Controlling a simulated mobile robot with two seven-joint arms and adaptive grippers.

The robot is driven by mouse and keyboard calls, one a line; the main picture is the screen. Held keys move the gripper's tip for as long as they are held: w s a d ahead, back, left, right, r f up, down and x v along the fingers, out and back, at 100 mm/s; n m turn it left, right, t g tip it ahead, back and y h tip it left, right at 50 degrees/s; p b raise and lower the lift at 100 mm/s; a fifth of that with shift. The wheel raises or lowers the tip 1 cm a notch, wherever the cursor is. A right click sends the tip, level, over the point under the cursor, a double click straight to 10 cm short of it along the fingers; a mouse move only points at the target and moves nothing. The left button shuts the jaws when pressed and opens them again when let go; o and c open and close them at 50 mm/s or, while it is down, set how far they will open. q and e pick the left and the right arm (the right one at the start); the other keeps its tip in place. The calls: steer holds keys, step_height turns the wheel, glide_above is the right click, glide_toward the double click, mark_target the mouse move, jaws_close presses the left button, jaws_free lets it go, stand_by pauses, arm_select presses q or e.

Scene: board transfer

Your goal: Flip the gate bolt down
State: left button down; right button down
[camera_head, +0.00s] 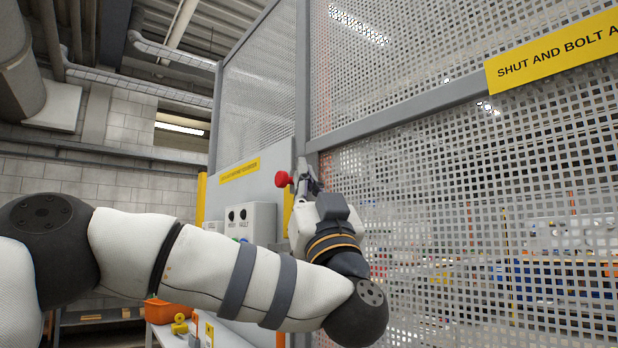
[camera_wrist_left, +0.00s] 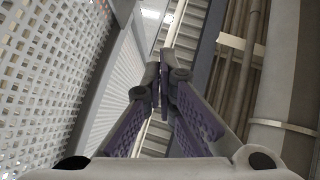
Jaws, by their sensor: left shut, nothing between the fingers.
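The mesh gate (camera_head: 450,170) fills the right of the head view in a grey frame. A red ball knob (camera_head: 282,178), which looks like the bolt's handle end, shows at the gate post. The rest of the bolt is hidden behind my gripper or too small to make out. My left gripper (camera_head: 307,172) points up just right of the knob; I cannot tell whether they touch. In the left wrist view, the purple-padded fingers of my left gripper (camera_wrist_left: 164,78) are together with nothing between them. The knob does not show there. My right gripper is not in view.
A yellow sign (camera_head: 555,48) hangs on the gate. A grey control box (camera_head: 250,220) with dark round buttons is mounted left of the post. Below, an orange bin (camera_head: 160,311) and yellow parts sit on a bench. Mesh closes off the right side.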

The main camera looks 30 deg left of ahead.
mark_target(290, 180)
arm_select(q)
steer(key=shift+s, duration=0.35)
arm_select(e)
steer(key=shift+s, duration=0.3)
arm_select(q)
steer(key=shift+r, duration=0.15)
steer(key=w+a+r, duration=0.3)
steer(key=w+a, duration=0.2)
steer(key=a, duration=0.1)
steer(key=shift+w+a+r, duration=0.3)
